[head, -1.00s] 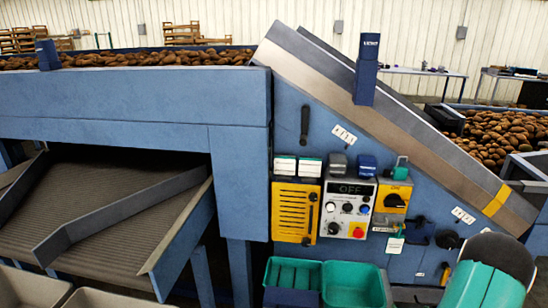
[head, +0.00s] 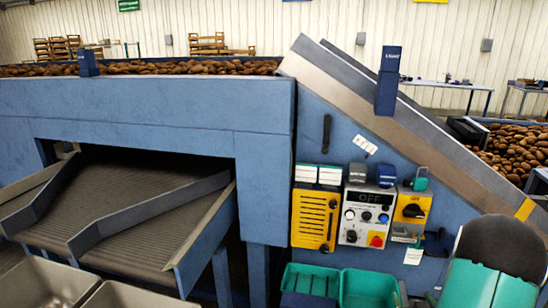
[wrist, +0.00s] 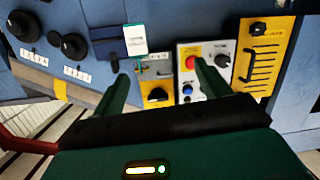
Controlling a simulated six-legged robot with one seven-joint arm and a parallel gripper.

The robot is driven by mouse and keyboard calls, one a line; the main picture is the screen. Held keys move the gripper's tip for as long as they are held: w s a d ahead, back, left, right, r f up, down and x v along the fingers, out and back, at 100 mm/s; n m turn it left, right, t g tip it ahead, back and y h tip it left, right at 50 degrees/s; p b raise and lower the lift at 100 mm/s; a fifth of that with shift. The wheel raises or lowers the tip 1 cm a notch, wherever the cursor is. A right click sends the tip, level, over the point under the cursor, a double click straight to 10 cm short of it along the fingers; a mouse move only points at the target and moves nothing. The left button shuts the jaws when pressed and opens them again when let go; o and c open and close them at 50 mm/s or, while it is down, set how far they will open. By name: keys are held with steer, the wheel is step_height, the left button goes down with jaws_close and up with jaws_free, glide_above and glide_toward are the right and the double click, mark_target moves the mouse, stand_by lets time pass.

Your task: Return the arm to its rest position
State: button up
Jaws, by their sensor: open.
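My gripper (wrist: 161,76) shows in the wrist view as two green fingers set well apart, with nothing seen between them. The wrist view is turned over and faces the control panel (wrist: 207,70); the fingers stand in front of it, and I cannot tell the gap between them. In the head view part of my green and black arm (head: 495,265) fills the lower right corner; the fingers are not visible there. The control panel (head: 367,216) has an OFF display, knobs and a red button. A yellow switch box (head: 412,207) is on its right.
A yellow slotted box (head: 315,218) is left of the panel. Teal bins (head: 368,288) stand below it. A sloping conveyor (head: 420,140) runs down to the right, toward a potato-filled bin (head: 515,155). Grey bins (head: 45,280) stand at the lower left.

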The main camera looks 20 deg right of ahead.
steer(key=w+a+r+n+g+y, duration=0.1)
steer(key=w+a+r+g, duration=0.15)
steer(key=a+r, duration=0.6)
steer(key=w+a+r+n+g+y, duration=0.15)
steer(key=w+a+r, duration=0.25)
steer(key=a+r, duration=0.5)
steer(key=s+a+r+n+g+y, duration=0.1)
steer(key=s+a+r+g+y, duration=0.1)
steer(key=s+a, duration=0.6)
steer(key=s+a+r+g+y, duration=0.2)
steer(key=s+a, duration=0.6)
steer(key=a, duration=0.6)
step_height(320, 180, up, 3)
steer(key=shift+s+a+f+n+y, duration=0.15)
steer(key=shift+s+a+n+y, duration=0.2)
steer(key=shift+y, duration=0.1)
